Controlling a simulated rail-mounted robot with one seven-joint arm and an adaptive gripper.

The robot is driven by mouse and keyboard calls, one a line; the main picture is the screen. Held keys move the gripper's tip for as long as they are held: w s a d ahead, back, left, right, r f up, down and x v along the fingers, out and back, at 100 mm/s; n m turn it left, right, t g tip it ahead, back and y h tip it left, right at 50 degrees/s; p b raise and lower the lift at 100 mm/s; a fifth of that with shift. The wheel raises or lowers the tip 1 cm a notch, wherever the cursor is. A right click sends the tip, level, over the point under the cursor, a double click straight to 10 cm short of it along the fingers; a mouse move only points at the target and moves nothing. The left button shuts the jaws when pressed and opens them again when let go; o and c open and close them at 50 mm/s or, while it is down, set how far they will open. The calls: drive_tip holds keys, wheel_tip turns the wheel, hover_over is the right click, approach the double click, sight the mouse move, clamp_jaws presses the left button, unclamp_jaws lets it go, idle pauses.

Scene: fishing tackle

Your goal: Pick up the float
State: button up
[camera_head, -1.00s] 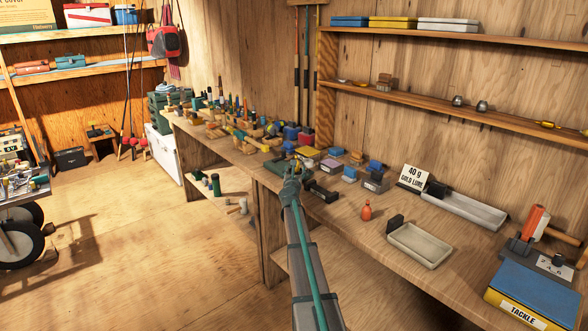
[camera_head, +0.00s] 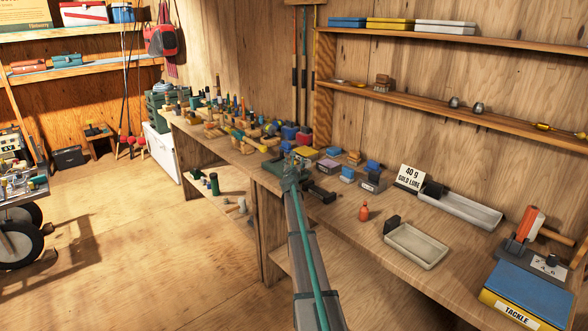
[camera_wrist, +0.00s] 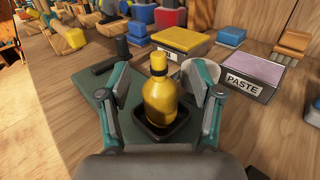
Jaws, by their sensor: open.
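A yellow bottle-shaped piece with a dark band near its top (camera_wrist: 159,98) stands upright in a black square holder (camera_wrist: 190,133) in the wrist view. I take it as the float, though I cannot be sure. My gripper (camera_wrist: 163,92) is open, with one finger on each side of this piece and a visible gap on both sides. The holder rests on a dark green base (camera_wrist: 92,122). In the head view my gripper (camera_head: 291,166) is over the workbench and hides the yellow piece.
A PASTE box (camera_wrist: 243,84) and a yellow-topped box (camera_wrist: 181,41) stand close to the right and behind. A pale tray (camera_head: 415,246) sits further right. Many small items crowd the bench's far left.

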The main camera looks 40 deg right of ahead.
clamp_jaws()
drive_tip(key=shift+r, duration=0.15)
